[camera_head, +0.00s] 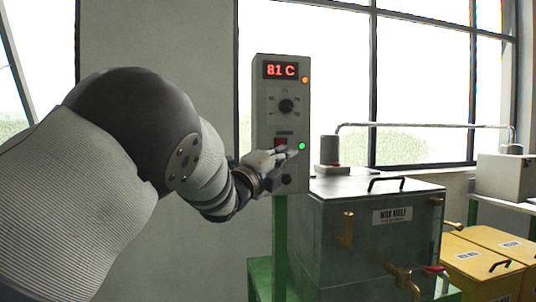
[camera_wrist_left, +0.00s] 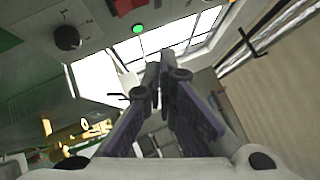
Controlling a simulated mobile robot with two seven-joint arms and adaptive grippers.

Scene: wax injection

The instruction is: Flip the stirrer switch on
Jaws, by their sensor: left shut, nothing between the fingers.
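The control box (camera_head: 262,110) is a tall grey panel with a red "81 C" display (camera_head: 281,70). Its red rocker switch (camera_head: 281,142) sits low on the panel, partly hidden by my gripper; it also shows at the top edge of the left wrist view (camera_wrist_left: 127,5). A green lamp (camera_head: 302,146) glows to its right, and shows lit in the left wrist view (camera_wrist_left: 139,27). My left gripper (camera_head: 294,153) is shut and empty, in front of the panel just below the switch; I cannot tell whether it touches. My right gripper is not in view.
A dark knob (camera_head: 286,180) sits below the switch and a dial (camera_head: 286,106) above it. The wax melt tank (camera_head: 350,215) stands to the right, with a motor (camera_head: 330,150) on its lid and brass valves in front. Yellow boxes (camera_head: 482,262) stand at far right.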

